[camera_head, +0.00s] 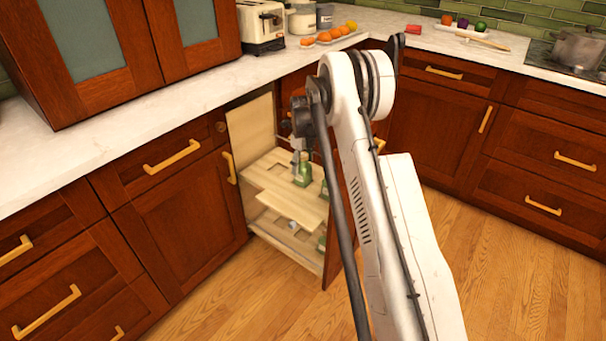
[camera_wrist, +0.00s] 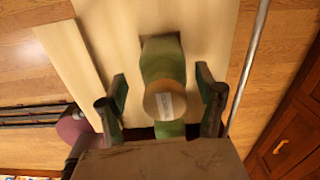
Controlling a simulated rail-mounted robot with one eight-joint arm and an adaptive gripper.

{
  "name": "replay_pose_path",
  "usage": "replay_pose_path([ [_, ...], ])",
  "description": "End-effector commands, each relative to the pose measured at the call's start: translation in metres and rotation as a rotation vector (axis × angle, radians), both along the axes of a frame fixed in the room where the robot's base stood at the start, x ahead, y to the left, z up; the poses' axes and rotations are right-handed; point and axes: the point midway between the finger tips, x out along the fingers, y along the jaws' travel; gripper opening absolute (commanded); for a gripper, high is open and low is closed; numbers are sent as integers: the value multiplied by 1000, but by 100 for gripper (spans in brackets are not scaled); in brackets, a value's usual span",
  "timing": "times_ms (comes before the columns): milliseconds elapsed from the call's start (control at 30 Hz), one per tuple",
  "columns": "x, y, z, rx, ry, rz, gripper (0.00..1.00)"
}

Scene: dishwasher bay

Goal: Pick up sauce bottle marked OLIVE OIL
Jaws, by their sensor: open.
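A green bottle (camera_head: 304,174) stands on the upper shelf of the pulled-out cabinet rack (camera_head: 285,195). In the wrist view the bottle (camera_wrist: 162,58) shows from above, with a tan cap (camera_wrist: 164,101) carrying a pale label that I cannot read. My gripper (camera_wrist: 160,92) is open, with one finger on each side of the bottle and visible gaps between. In the head view my gripper (camera_head: 299,148) is small and just above the bottle, partly hidden by my arm. I cannot tell whether this bottle is marked OLIVE OIL.
Another green bottle (camera_head: 324,188) stands to the right on the upper shelf, partly hidden by my arm. A further green bottle (camera_head: 321,243) is on the lower level. A thin metal rail (camera_wrist: 247,70) runs along the shelf's right side. The wooden floor (camera_head: 215,305) in front is clear.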

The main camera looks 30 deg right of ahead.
Motion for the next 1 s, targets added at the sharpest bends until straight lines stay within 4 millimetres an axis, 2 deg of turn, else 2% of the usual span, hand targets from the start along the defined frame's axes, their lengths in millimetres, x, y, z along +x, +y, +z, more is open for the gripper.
replay_pose_path([
  [233,3,-4,-37,0,0,0,67],
  [533,3,-4,-42,0,0,0,67],
  [1000,3,-4,-41,0,0,0,5],
])
